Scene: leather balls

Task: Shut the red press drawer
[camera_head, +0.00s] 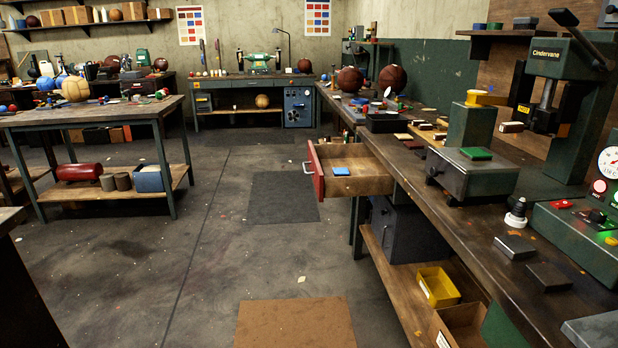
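The red-fronted press drawer (317,172) is pulled out from the long workbench on the right. Its red front with a pale handle (307,168) faces left, over the aisle. The wooden inside is exposed, and a small blue block (341,171) lies in it. Neither of my grippers is in the picture.
The right workbench (443,203) carries a green press (572,95), a grey machine (473,172) and many small items. A yellow bin (437,286) sits on its lower shelf. A table (90,115) stands at left. The floor aisle (215,240) between is clear, with flat mats.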

